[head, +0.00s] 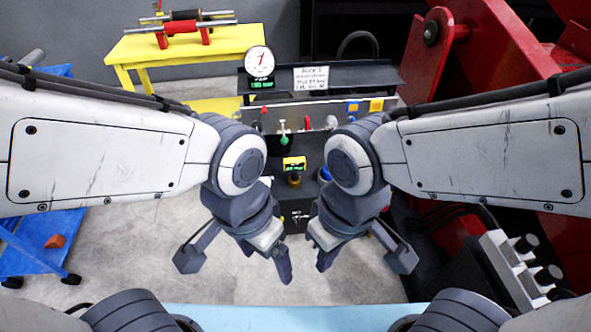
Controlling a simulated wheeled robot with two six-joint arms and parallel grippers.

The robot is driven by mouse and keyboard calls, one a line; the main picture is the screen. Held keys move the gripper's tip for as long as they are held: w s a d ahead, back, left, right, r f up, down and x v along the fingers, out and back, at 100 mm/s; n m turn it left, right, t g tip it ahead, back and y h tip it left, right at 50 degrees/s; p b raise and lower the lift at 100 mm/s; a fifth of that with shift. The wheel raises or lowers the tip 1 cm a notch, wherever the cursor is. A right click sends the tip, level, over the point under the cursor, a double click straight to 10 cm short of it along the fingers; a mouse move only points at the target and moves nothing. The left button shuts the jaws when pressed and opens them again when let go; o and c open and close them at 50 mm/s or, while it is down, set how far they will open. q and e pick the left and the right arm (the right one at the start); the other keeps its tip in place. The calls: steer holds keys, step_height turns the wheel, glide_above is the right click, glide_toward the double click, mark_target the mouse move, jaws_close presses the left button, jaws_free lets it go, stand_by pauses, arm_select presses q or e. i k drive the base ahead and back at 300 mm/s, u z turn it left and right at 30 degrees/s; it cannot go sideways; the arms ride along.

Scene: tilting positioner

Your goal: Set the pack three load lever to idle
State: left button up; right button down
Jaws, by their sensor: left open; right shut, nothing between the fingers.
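The control panel (296,117) stands ahead in the head view, a pale strip on a dark console. My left gripper (268,260) is open and empty, below and nearer than the panel. My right gripper (323,256) is shut and empty, close to its right. Neither touches a lever. My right arm hides part of the console's right side.
A round dial gauge (260,62) and a white sign (311,78) stand above the panel. A yellow table (190,45) is at the back left, a blue cart (40,245) at the left. Red machinery (480,60) fills the right. Grey floor lies open around the grippers.

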mark_target(284, 140)
steer(key=z, duration=0.05)
steer(key=k, duration=0.5)
steer(key=z, duration=0.85)
steer(key=i, duration=0.75)
steer(key=u, duration=1.15)
